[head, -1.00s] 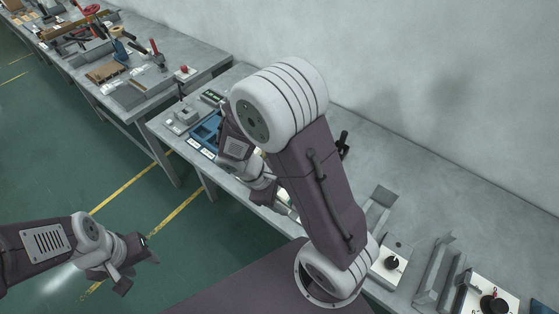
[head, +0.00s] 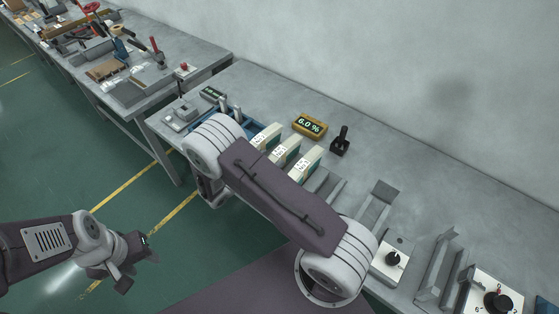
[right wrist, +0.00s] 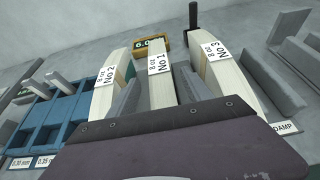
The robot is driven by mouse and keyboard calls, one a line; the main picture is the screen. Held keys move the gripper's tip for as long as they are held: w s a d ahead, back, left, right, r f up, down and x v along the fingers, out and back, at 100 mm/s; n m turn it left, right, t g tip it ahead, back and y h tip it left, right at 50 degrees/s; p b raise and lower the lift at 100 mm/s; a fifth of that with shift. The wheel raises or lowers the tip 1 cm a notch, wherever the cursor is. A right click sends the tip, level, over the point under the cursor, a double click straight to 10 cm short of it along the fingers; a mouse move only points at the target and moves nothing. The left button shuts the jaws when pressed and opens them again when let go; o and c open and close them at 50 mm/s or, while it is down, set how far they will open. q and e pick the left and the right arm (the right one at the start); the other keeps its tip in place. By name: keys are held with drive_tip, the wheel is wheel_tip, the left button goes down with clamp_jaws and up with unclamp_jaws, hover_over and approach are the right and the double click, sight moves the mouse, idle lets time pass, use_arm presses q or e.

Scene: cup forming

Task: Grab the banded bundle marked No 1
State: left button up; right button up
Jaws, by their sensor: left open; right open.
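The bundle marked No 1 (right wrist: 158,78) is a cream block with a white label, standing in the middle of three in the right wrist view. The No 2 bundle (right wrist: 106,88) stands to its left and the No 3 bundle (right wrist: 236,78) to its right. My right gripper (right wrist: 160,92) is open, with grey fingers seeming to lie to either side of No 1; I cannot tell whether they touch it. In the head view my right arm hides that gripper, while the middle bundle's top (head: 285,154) shows. My left gripper (head: 132,262) is open and empty over the floor.
A blue compartment rack (right wrist: 50,118) stands left of the bundles. A yellow-framed display reading 6.0 % (head: 310,125) and a black lever (head: 340,142) stand behind them. Grey metal fixtures (head: 377,205) and a dial box (head: 392,260) lie further right. The bench's back strip is fairly clear.

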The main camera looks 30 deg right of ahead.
sight(274, 157)
drive_tip(key=x, duration=0.4)
drive_tip(key=shift+r, duration=0.1)
drive_tip(key=shift+s+a+r, duration=0.1)
drive_tip(key=shift+a, duration=0.05)
clamp_jaws()
idle(1.0)
